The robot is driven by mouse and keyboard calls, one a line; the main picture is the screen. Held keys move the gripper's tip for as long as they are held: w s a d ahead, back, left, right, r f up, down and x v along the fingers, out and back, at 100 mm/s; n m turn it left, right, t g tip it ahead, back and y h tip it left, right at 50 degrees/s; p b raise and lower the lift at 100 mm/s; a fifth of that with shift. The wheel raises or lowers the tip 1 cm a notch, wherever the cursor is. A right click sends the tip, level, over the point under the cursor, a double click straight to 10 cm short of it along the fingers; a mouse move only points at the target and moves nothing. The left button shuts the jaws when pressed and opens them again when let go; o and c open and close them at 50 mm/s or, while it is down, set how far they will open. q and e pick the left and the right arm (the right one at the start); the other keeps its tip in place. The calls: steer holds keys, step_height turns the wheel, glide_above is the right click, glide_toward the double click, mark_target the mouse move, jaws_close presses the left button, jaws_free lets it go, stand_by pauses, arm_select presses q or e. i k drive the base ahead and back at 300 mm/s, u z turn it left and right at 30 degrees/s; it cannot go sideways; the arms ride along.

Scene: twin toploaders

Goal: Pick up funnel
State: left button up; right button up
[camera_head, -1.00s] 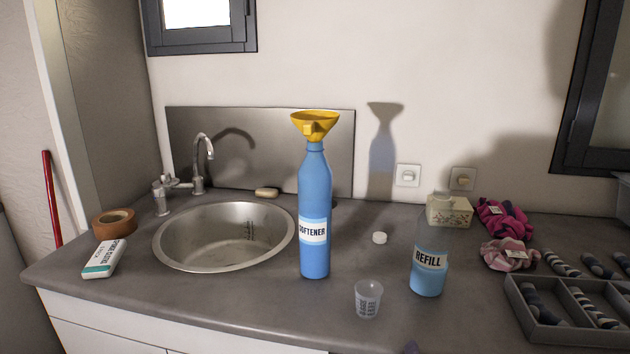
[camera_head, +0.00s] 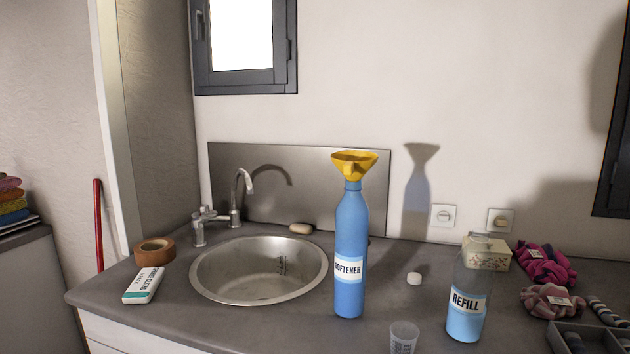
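The yellow funnel (camera_head: 354,165) sits upright in the mouth of the tall blue softener bottle (camera_head: 350,240). Its wide rim faces up and its spout is hidden inside the bottle neck. The bottle stands on the grey counter, just right of the sink. Neither of my grippers shows in the head view.
The steel sink (camera_head: 259,270) with its tap (camera_head: 237,200) lies left of the bottle. A refill bottle (camera_head: 467,300), a white cap (camera_head: 414,279) and a clear measuring cup (camera_head: 403,338) stand to the right. Brown tape (camera_head: 154,251) and a white box (camera_head: 144,285) lie at the left.

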mark_target(353, 164)
steer(key=u, duration=1.9)
steer(key=i, duration=1.75)
steer(key=z, duration=2.8)
